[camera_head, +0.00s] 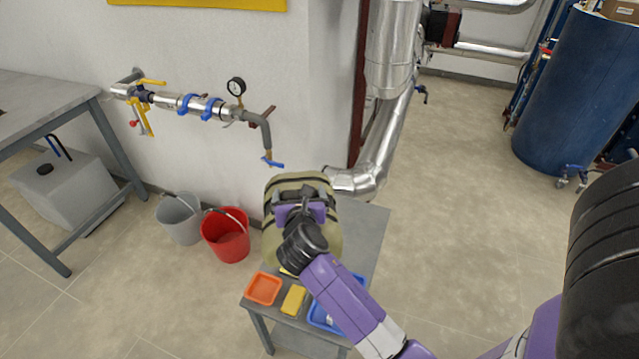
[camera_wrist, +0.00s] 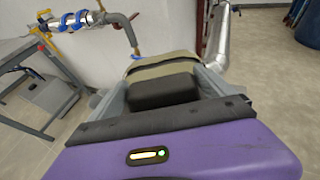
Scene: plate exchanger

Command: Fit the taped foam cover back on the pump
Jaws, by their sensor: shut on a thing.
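The foam cover (camera_head: 274,226) is a bulky olive-tan block with dark straps. In the head view it is above or on the small grey table, in front of the silver pipe's end; I cannot tell whether it touches either. My gripper (camera_head: 302,197) is shut on it from the near side. In the wrist view the tan cover (camera_wrist: 165,66) shows beyond a dark block (camera_wrist: 162,91) between my grey fingers. I cannot make out the pump for sure; a dark red and black unit (camera_head: 442,27) sits on the pipework at the back. My gripper hides the cover's near face.
The small grey table (camera_head: 367,232) bears an orange tray (camera_head: 263,289), a yellow sponge-like block (camera_head: 293,300) and a blue tray (camera_head: 319,317). Grey (camera_head: 180,218) and red (camera_head: 227,236) buckets stand left. A valve pipe (camera_head: 195,105) juts from the wall. Floor right is clear.

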